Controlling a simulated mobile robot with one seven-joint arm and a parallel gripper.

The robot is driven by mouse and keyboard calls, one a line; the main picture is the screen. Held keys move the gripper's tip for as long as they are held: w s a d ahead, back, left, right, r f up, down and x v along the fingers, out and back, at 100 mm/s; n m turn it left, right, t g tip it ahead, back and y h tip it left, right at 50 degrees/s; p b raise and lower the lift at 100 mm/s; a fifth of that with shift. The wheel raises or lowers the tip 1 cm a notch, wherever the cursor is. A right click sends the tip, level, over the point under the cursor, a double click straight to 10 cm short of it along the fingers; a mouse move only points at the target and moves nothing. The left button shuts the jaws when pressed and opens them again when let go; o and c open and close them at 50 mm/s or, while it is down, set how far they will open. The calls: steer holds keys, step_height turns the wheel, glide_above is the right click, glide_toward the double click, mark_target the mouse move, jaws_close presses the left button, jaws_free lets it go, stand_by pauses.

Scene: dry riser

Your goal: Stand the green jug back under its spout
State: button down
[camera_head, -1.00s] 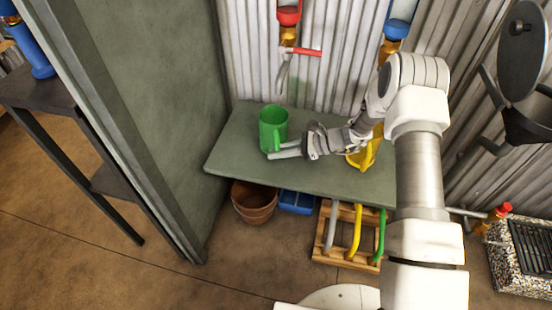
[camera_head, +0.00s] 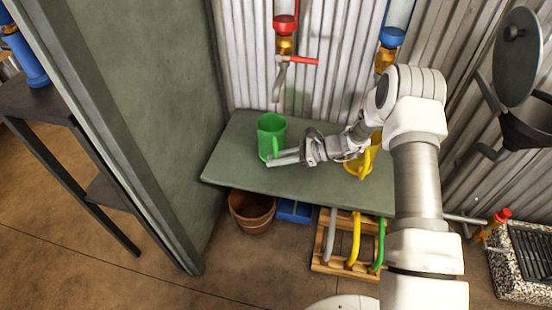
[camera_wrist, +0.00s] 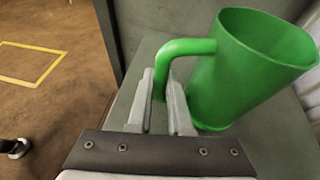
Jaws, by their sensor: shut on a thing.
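The green jug (camera_head: 272,138) looks upright on, or just above, the left part of the grey-green shelf (camera_head: 225,165); I cannot tell if its base touches. My gripper (camera_head: 270,162) is shut on the jug's handle; in the wrist view my fingers (camera_wrist: 162,90) stand either side of the green handle, with the jug body (camera_wrist: 250,70) to the right. A grey spout (camera_head: 279,80) with a red lever (camera_head: 300,61) hangs from a red-banded tube (camera_head: 285,22) on the corrugated wall. In the head view its tip appears above the jug's mouth; the depth between them is unclear.
A yellow jug (camera_head: 360,165) stands on the shelf behind my forearm, below a blue-banded tube (camera_head: 392,38). A tall grey panel (camera_head: 165,110) bounds the shelf's left side. A brown pot (camera_head: 252,212), a blue bin (camera_head: 294,211) and a wooden rack (camera_head: 322,262) sit below.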

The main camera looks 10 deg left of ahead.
steer(key=shift+f, duration=0.1)
steer(key=c, duration=0.8)
jaws_free()
steer(key=shift+o, duration=0.2)
